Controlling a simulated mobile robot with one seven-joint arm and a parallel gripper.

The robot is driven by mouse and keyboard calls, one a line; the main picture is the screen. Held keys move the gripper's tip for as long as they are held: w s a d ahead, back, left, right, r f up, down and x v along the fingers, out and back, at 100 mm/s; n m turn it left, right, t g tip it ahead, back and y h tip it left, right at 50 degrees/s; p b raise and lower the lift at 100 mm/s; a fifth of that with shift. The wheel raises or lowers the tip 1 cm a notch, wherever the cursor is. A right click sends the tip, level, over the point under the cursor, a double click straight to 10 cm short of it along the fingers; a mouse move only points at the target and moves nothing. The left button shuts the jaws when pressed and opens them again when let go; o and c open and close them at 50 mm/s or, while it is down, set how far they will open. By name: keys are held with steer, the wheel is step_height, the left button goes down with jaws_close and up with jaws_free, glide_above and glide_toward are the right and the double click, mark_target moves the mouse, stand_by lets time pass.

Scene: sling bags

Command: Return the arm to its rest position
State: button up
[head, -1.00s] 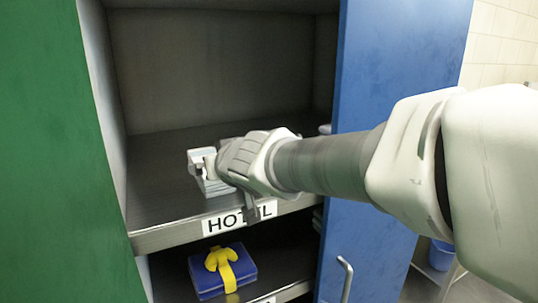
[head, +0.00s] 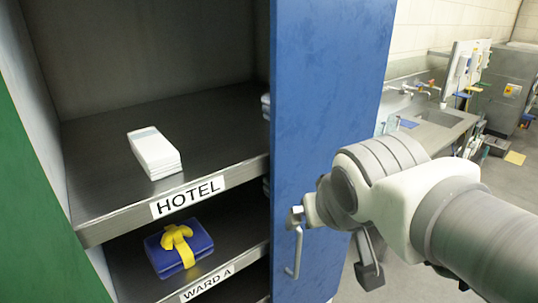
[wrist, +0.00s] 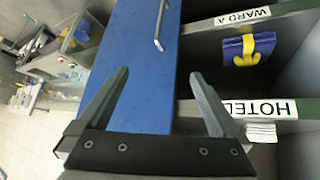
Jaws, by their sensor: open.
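My gripper (head: 331,246) is open and empty, in front of the blue cabinet door in the head view. In the wrist view its two fingers (wrist: 159,76) stand apart with nothing between them, the blue door behind. A white folded stack (head: 155,152) lies on the shelf labelled HOTEL, apart from my gripper; its edge also shows in the wrist view (wrist: 262,132). My arm (head: 440,205) is bent at the right of the head view, outside the cabinet.
The blue door (head: 325,110) stands open with a metal handle (head: 297,252) close to my gripper. A blue bundle with a yellow tie (head: 180,248) lies on the WARD A shelf. A green panel (head: 35,215) is at left. A sink counter (head: 435,128) stands behind right.

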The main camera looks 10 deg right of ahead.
steer(key=s+d+f+g, duration=0.1)
steer(key=s+f+g, duration=0.1)
steer(key=s, duration=0.4)
steer(key=shift+s+d+f+m, duration=0.2)
steer(key=shift+f+m, duration=0.1)
steer(key=shift+f, duration=0.2)
steer(key=shift+f, duration=0.1)
